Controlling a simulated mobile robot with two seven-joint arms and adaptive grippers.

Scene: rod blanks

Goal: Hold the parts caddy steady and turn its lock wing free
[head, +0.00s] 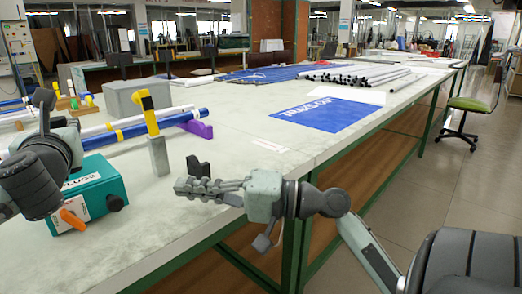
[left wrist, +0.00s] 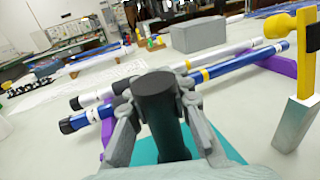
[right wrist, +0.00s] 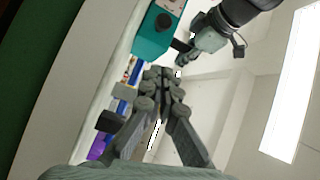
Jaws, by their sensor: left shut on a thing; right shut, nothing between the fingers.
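The parts caddy is a teal box (head: 100,188) at the front left of the table, with a white label and a black knob (head: 116,202). Its orange lock wing (head: 72,217) slants across the near face. My left gripper (head: 64,138) is over the caddy; in the left wrist view (left wrist: 158,95) its fingers are shut around a black post (left wrist: 168,135) above the teal top. My right gripper (head: 190,186) is shut and empty, right of the caddy and apart from it. The right wrist view shows the caddy (right wrist: 150,42) beyond these fingers (right wrist: 160,75); the orange wing is not visible there.
A yellow-topped grey post (head: 158,155) stands between the caddy and my right gripper. Blue and white rods lie on purple supports (head: 200,129) behind. A grey block (head: 138,97) sits farther back. A blue mat (head: 325,114) lies right; the table front between is mostly clear.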

